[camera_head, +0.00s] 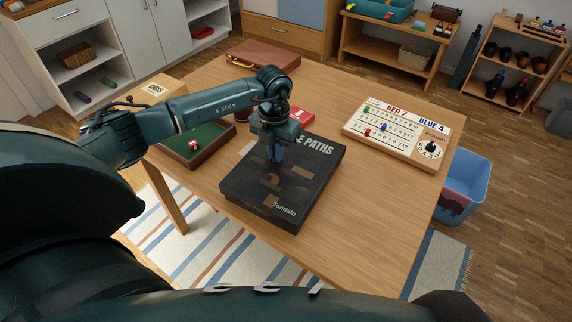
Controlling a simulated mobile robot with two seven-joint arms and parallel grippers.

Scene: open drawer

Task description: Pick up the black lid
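The black lid (305,190) tops a flat game box on the wooden table. It carries brown shapes and the words "E PATHS" and "Tondalo", with part of the title hidden behind my arm. My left gripper (275,158) points down over the upper left part of the lid. I cannot tell whether its fingertips touch the lid or hover just above it. The fingers are small and dark, so their opening is unclear. My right gripper is not in view.
A green-lined tray with a red die (193,144) lies left of the lid. A red box (302,116) sits behind it. A scoreboard (398,133) stands right, a brown case (262,56) at the back. The table (365,205) is clear right of the lid.

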